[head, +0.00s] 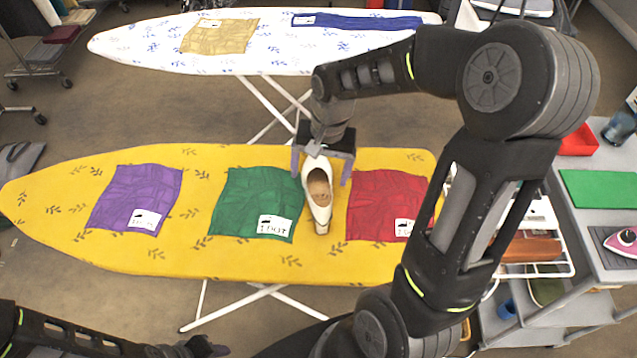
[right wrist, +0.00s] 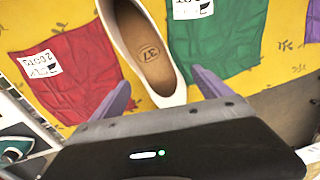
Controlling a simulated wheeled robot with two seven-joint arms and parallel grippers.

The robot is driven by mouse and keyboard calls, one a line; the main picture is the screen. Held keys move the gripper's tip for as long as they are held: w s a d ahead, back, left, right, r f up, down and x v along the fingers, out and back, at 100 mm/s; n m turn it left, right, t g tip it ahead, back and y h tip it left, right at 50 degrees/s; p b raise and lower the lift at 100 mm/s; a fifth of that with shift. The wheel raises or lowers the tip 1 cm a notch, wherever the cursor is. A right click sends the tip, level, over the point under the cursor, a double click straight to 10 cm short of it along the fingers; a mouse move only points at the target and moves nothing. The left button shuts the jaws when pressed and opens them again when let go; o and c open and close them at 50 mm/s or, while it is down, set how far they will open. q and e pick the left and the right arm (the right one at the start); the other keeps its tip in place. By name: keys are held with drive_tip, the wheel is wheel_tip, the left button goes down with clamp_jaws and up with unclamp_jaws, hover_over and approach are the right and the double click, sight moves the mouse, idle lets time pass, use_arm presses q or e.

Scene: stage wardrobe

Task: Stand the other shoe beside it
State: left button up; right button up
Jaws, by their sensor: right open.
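A white shoe with a tan insole (head: 320,215) sits opening up on the yellow ironing board, between the green and red cloths. It also shows in the right wrist view (right wrist: 148,50), with "37" on its insole. My right gripper (head: 320,175) is open, with one finger on each side of the shoe's far end; gaps show between fingers and shoe. In the right wrist view its fingers (right wrist: 163,92) flank the shoe. I cannot make out a second shoe. My left gripper (head: 205,347) is partly in view at the bottom edge; its jaws are unclear.
The yellow board (head: 60,215) bears labelled purple (head: 135,190), green (head: 245,195) and red (head: 380,200) cloths. A white board (head: 130,45) stands behind. A grey cart (head: 595,150) with a green mat (head: 600,188) and pink iron (head: 625,243) is at right.

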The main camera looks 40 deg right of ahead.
sight(317, 190)
drive_tip(key=f, duration=0.5)
drive_tip(key=shift+w+a+p, duration=0.15)
drive_tip(key=shift+a+p, duration=0.1)
drive_tip(key=shift+p, duration=0.15)
drive_tip(key=shift+r, duration=0.1)
drive_tip(key=c, duration=1.9)
wheel_tip(317, 190, up, 10)
drive_tip(key=shift+r+b, duration=0.1)
drive_tip(key=shift+b, duration=0.3)
